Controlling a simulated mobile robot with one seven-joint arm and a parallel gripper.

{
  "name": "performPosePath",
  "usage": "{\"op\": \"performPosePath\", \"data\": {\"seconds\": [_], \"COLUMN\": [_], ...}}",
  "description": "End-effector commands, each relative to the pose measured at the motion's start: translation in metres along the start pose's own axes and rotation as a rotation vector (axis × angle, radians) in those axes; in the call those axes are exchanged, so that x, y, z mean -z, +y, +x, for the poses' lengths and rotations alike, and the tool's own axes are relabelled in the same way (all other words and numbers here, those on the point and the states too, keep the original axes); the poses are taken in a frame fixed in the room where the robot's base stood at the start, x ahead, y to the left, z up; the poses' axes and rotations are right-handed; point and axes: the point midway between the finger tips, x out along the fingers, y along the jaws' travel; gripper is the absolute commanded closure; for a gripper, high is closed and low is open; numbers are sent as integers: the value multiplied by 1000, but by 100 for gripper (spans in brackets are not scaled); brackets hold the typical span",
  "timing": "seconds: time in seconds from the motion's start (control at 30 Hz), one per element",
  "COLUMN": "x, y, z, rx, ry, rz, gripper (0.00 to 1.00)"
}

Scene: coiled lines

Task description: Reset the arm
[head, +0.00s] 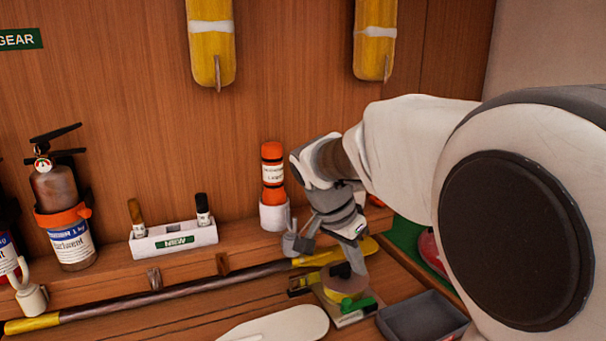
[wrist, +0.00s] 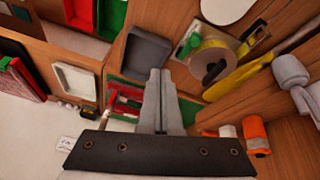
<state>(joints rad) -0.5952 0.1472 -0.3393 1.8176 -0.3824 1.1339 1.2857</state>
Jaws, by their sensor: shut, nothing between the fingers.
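My gripper (wrist: 160,76) shows in the wrist view with its two grey fingers pressed together and nothing between them. In the head view my arm reaches in from the right, and the wrist end hangs above the right part of the wooden bench. The gripper is apart from the dark grey tray (wrist: 147,50), which lies beyond the fingertips in the wrist view. A roll of yellow tape (wrist: 211,60) lies to the right of the fingers in that view.
An orange canister (head: 272,175) stands in a white holder by the back wall. A white marker rack (head: 174,238), a fire extinguisher (head: 66,220) and a long pole (head: 160,293) are to the left. The grey tray (head: 422,318) and a green clip (head: 358,306) lie below the arm.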

Motion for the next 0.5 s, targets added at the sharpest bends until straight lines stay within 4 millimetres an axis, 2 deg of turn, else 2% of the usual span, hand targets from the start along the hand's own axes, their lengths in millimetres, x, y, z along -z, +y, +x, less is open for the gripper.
{"op": "performPosePath", "data": {"seconds": [0.03,0.1,0.3,0.5], "x": [2,0,-13,-35], "y": [17,37,89,134], "z": [-9,-17,-40,-60], "rx": [32,77,217,346], "ry": [-29,-62,-100,-58], "rz": [-33,-96,-281,-462], "gripper": [100,100,100,100]}}
